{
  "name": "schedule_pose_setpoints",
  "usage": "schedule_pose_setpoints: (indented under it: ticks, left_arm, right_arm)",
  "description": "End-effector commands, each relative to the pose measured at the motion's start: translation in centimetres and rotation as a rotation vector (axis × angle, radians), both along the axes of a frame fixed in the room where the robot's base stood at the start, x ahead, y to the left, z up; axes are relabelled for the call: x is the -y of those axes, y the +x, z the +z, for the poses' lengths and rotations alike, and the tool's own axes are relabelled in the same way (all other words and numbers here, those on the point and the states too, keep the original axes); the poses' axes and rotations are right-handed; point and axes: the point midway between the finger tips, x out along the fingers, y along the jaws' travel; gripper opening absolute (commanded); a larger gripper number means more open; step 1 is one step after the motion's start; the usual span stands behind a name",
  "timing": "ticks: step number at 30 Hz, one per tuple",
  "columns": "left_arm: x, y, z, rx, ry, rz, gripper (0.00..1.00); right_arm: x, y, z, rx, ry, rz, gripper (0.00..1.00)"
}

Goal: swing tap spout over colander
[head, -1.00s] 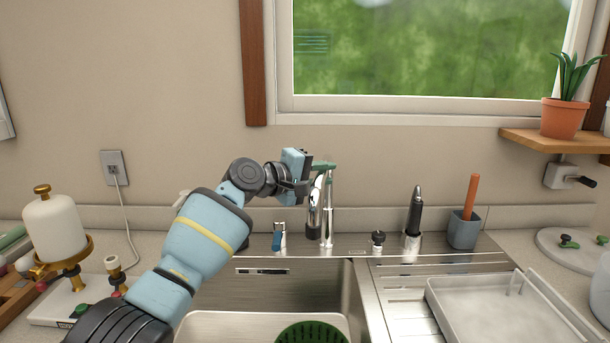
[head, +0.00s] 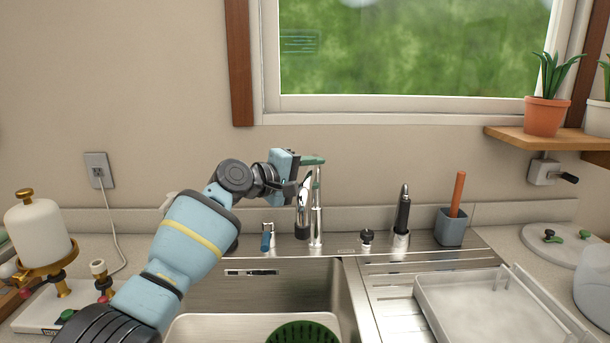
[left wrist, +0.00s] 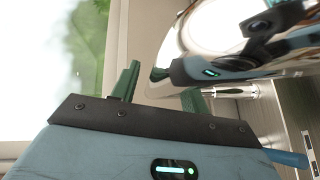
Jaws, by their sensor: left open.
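The chrome tap (head: 317,222) stands behind the sink, and its curved spout (head: 303,222) hangs at the left of its upright. My left gripper (head: 308,174) is open at the top of the tap, with a green finger above the spout's bend. In the left wrist view the open green fingers (left wrist: 160,92) show beside a large shiny curved surface, which looks like the tap. I cannot tell whether they touch it. The green colander (head: 303,334) sits low in the sink area, in front of the tap, cut off by the bottom edge. My right gripper is not in view.
A blue-handled lever (head: 266,237) is left of the tap. A black knob (head: 367,237), a dark sprayer (head: 403,210) and a grey cup with a brush (head: 452,228) stand to its right. A clear tray (head: 480,305) lies on the drainboard. The window is behind.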

Motion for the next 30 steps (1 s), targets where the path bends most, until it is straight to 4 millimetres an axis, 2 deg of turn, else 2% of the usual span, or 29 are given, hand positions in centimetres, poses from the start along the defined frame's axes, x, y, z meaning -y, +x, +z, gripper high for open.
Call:
schedule_pose_setpoints:
  ticks: [5,12,19,30]
  left_arm:
    - [-0.9,-0.7,0.4,0.003,-0.002,0.000,0.45]
    - [-3.2,-2.5,0.9,0.005,-0.001,0.001,0.45]
    - [-5.1,-4.1,1.0,0.002,0.000,0.001,0.45]
    - [-6.0,-4.8,1.0,-0.001,-0.001,0.000,0.45]
  right_arm:
    - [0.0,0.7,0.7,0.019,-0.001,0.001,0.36]
    - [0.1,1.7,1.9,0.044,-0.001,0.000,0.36]
    - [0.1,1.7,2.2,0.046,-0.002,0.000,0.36]
    - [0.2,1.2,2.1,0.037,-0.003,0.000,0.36]
